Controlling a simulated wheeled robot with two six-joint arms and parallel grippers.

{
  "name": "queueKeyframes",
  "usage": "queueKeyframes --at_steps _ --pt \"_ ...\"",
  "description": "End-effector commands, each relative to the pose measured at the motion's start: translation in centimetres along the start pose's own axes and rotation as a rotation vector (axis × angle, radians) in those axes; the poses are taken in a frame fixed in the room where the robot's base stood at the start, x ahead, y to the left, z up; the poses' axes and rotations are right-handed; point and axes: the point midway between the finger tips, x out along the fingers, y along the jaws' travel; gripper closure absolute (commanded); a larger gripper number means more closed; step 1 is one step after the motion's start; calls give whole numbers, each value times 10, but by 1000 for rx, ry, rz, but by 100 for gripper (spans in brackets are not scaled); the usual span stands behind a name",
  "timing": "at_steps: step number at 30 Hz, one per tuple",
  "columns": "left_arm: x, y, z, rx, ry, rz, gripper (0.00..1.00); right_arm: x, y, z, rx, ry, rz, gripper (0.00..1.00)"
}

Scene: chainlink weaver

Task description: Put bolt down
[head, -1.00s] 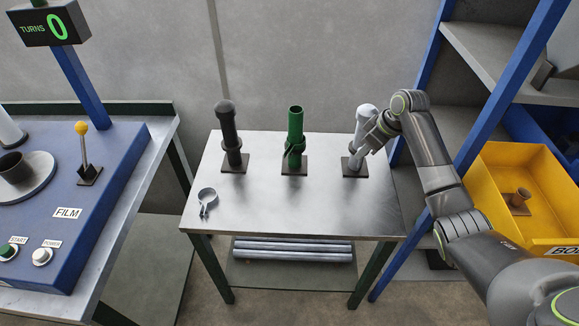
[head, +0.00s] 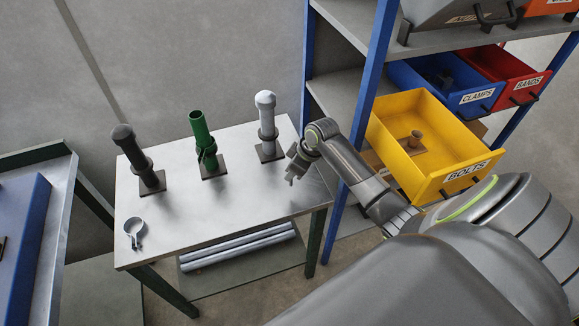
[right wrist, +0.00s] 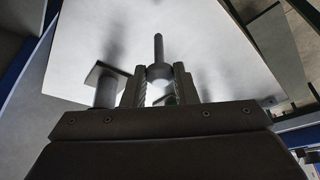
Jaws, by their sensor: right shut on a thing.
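My right gripper (head: 293,170) is low over the right side of the metal table (head: 238,200), to the right of the white-topped grey post. In the right wrist view it (right wrist: 159,92) is shut on a grey bolt (right wrist: 158,50), held by its rounded head with the shank pointing away from my palm. In the head view the bolt is too small to make out clearly. I cannot tell whether its tip touches the tabletop. My left gripper is not in view.
A black post (head: 137,155), a green post (head: 202,138) and the grey post (head: 266,118) stand on square bases. A ring clamp (head: 134,234) lies at the table's front left. A yellow BOLTS drawer (head: 400,118) is open on the right. The table's front middle is clear.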

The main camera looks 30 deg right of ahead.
Motion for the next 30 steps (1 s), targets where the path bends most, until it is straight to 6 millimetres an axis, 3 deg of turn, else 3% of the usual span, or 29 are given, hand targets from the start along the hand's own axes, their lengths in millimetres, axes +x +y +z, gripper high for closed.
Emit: queueKeyframes --at_steps 10,23,24,28,30 --pt "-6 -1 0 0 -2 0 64 35 0 14 -1 -1 0 98" --pt "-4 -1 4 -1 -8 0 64 42 0 17 -2 0 1 98" --pt "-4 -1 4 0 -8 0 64 41 0 17 -2 0 1 69" --pt "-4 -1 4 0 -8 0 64 41 0 17 -2 0 1 52" --pt "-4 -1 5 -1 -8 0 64 41 0 17 -2 0 1 52"
